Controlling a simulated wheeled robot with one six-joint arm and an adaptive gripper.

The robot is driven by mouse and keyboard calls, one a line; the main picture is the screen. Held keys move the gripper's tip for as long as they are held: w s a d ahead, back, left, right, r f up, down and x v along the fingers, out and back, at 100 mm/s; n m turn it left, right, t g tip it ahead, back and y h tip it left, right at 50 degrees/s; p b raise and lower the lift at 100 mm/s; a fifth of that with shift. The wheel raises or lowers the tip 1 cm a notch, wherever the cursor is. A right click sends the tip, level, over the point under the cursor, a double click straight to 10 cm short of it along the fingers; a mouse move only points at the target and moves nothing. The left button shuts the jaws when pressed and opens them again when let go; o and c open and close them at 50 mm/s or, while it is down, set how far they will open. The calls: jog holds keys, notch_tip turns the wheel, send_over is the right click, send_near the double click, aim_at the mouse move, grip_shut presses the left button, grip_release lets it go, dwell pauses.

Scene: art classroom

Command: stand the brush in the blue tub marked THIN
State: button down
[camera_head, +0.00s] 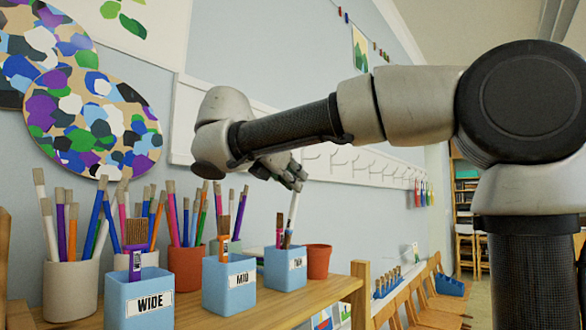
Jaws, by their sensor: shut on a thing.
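My gripper (292,178) is shut on a slim white-handled brush (293,210) and holds it nearly upright, tilted slightly. The blue tub marked THIN (284,272) stands on the wooden shelf, right of the other blue tubs, with its small label facing out. The brush's lower end meets the tub's mouth in the picture, beside a pink-handled brush (279,230). I cannot tell whether the held brush is inside the rim or just above it.
Blue tubs marked WIDE (125,305) and MID (222,298) stand to the left, each with brushes. Pots of brushes stand behind. A terracotta pot (319,262) is right of the THIN tub, near the shelf's end post (360,290).

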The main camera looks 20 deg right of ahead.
notch_tip(320, 180, down, 6)
jog(key=s, duration=0.1)
jog(key=shift+d, duration=0.4)
jog(key=shift+s, duration=0.1)
jog(key=c, duration=1.4)
grip_release()
jog(key=v, duration=1.2)
